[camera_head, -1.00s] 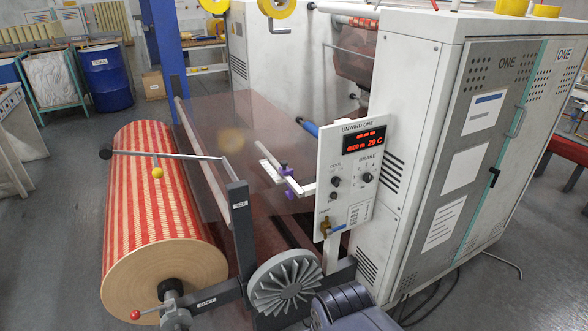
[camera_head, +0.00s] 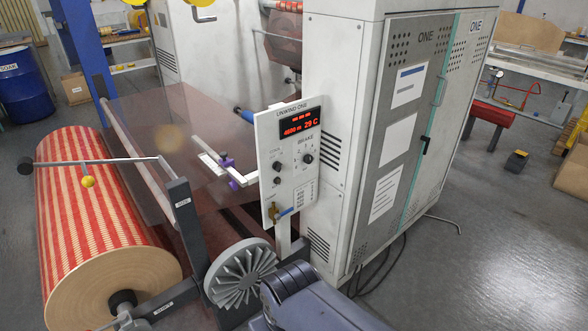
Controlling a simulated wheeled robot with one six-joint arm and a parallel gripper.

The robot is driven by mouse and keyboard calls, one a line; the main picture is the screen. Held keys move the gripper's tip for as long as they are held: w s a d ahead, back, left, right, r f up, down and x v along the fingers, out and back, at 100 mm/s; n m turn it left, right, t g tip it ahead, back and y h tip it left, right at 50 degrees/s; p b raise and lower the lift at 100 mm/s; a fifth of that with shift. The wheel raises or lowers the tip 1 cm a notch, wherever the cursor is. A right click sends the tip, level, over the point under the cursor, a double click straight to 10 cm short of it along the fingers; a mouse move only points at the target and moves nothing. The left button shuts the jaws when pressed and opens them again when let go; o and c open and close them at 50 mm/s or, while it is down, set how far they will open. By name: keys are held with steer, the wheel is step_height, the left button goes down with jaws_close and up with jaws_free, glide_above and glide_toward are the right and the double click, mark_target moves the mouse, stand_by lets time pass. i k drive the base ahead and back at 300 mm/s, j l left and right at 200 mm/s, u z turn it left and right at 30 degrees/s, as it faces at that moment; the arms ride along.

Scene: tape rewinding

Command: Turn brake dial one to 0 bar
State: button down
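The white control panel (camera_head: 288,165) marked UNWIND ONE stands in the middle, fixed beside the grey cabinet. Its red display (camera_head: 300,123) reads what looks like 29 C. The black brake dial (camera_head: 307,158) sits under the word BRAKE on the right part of the panel; its exact setting is too small to read. Two more black knobs (camera_head: 277,167) are on the panel's left side, and a brass valve (camera_head: 273,211) is at its lower left. A grey-blue link of my arm shows at the bottom centre. My gripper is not in view.
A red-and-white striped roll (camera_head: 85,215) lies at the left. A grey finned brake disc (camera_head: 241,272) stands below the panel, close to my arm. The cabinet (camera_head: 400,130) fills the right of centre. Open floor (camera_head: 490,240) lies to its right.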

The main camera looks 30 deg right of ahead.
mark_target(307, 159)
steer(key=i+l, duration=0.1)
steer(key=l, duration=0.4)
steer(key=i+l+u, duration=0.15)
steer(key=l, duration=0.9)
steer(key=i+u, duration=0.05)
